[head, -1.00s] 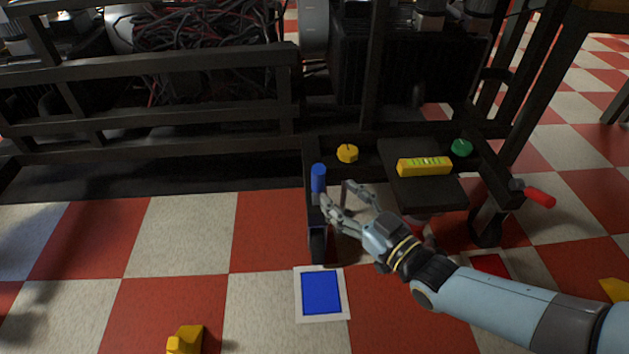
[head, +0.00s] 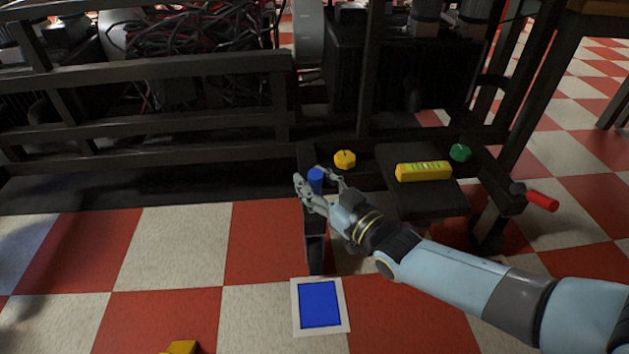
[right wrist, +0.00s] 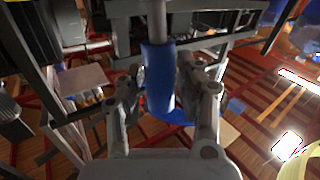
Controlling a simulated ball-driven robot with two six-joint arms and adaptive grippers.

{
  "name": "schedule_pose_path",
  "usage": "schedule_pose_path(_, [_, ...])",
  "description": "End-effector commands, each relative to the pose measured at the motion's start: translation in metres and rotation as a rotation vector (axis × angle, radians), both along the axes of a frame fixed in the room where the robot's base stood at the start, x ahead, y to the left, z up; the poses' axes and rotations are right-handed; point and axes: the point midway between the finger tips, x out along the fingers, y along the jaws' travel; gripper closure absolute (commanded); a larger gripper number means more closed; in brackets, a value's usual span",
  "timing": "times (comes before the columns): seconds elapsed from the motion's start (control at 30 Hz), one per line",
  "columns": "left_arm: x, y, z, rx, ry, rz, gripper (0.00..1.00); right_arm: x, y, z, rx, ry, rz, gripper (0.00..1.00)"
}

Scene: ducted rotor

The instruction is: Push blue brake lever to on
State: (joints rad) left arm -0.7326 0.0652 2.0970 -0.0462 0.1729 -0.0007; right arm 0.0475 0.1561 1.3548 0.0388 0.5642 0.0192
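The blue brake lever (head: 316,181) stands upright at the left end of the dark frame. My right gripper (head: 318,184) has its fingers on either side of the blue handle, hiding its lower part. In the right wrist view, the blue handle (right wrist: 158,78) rises between the two fingers (right wrist: 160,88), with a narrow gap on each side. The gripper looks open around the handle, and I cannot see firm contact. My left gripper is not in view.
A red lever (head: 542,200) sticks out at the frame's right end. A yellow knob (head: 344,160), a green knob (head: 460,152) and a yellow level (head: 424,171) are on the frame. A blue panel with a white border (head: 319,304) is below. Checkered floor is open at left.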

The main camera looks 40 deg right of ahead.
Motion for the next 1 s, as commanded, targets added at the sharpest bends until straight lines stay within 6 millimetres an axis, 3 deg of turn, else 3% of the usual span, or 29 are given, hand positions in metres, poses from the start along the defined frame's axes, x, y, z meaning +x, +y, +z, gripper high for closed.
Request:
schedule_pose_path(0.03, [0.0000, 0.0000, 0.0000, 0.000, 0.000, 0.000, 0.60, -0.0002, 0.0000, -0.0001, 0.000, 0.000, 0.000, 0.73])
schedule_pose_path(0.27, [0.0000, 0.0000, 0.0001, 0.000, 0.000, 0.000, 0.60, -0.0003, 0.0000, -0.0002, 0.000, 0.000, 0.000, 1.00])
schedule_pose_path(1.0, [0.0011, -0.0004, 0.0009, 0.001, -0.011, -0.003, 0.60, -0.0069, -0.0001, -0.0025, -0.008, -0.008, 0.000, 1.00])
